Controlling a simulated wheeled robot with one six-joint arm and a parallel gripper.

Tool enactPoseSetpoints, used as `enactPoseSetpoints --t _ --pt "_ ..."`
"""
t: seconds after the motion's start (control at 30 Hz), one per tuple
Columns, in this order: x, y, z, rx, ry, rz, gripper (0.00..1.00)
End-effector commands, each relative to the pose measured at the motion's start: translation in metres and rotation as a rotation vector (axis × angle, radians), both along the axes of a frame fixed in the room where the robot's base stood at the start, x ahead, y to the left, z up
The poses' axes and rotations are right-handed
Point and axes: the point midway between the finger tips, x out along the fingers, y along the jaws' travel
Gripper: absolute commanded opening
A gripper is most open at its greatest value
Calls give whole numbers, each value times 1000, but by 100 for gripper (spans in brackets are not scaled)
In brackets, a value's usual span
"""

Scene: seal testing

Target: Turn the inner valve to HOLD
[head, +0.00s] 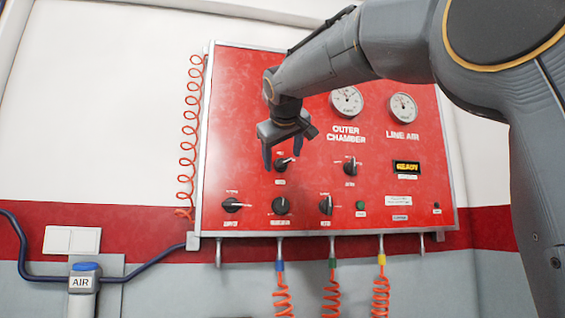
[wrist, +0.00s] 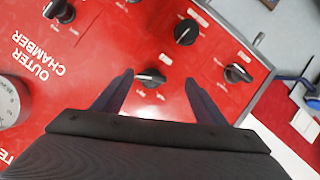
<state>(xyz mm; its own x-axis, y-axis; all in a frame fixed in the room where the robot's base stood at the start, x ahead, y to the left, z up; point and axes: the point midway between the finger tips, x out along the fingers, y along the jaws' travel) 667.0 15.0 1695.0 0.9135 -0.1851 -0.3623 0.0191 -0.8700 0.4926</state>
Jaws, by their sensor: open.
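A red panel (head: 310,185) hangs on the wall. A black knob with a pale pointer (head: 284,163) sits on its left half, left of a matching knob below OUTER CHAMBER, and appears to be the inner valve. My arm covers the area above it, where no label shows. My gripper (head: 282,152) is open in front of this knob. In the wrist view the knob (wrist: 150,78) shows between the spread fingertips, apparently untouched. In the head view its pointer slants toward the right; the small marks around it are too small to read.
The outer knob (head: 350,168) is to the right. A lower row has several knobs, including the left one (head: 232,205) and middle one (head: 281,206), plus a green button (head: 360,205). A lit display (head: 407,167) is at right. Orange coiled hoses (head: 332,295) hang below.

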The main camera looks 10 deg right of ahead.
Motion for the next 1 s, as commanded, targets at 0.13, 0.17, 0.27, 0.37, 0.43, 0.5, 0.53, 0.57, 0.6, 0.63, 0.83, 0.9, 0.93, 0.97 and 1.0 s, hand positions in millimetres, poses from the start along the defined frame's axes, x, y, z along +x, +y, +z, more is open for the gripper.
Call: enactPoseSetpoints --t 0.13,0.17,0.27,0.37,0.43,0.5,0.53,0.57,0.6,0.63,0.83,0.9,0.93,0.97,1.0 --pt "-1 -2 23 -9 -31 -4 66" --pt "1 -2 23 -9 -32 -5 66" --pt "13 -5 19 -10 -31 -5 66" --pt "27 -8 14 -9 -29 -5 66" --pt "37 -10 10 -9 -29 -5 66" --pt "46 -12 7 -9 -30 -4 66" --pt "50 -12 5 -9 -30 -4 66" --pt "53 -13 4 -9 -30 -4 66" --pt "57 -14 3 -8 -31 -4 66" --pt "59 -14 2 -8 -31 -4 66" --pt "67 -16 -2 -8 -31 -4 66" --pt "67 -16 -2 -8 -32 -4 66" --pt "67 -16 -2 -8 -32 -4 66" --pt "67 -16 -2 -8 -32 -4 66" --pt "67 -16 -2 -8 -32 -4 66"
